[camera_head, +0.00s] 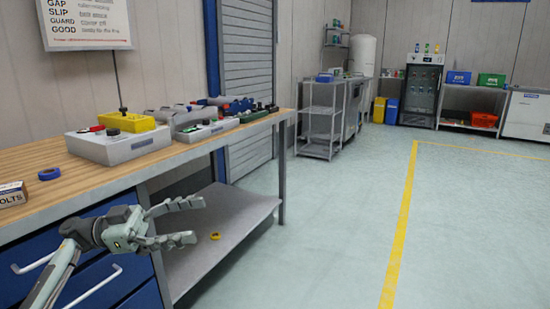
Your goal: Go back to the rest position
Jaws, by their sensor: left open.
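My left gripper (192,220) shows at the lower left, in front of the blue drawers of the workbench. Its fingers point right and are spread apart, with nothing between them. It is below the level of the bench top (100,187) and in front of the lower shelf (237,220). My right gripper is out of view.
A yellow roll (215,237) lies on the lower shelf. The floor (330,230) right of the bench is clear.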

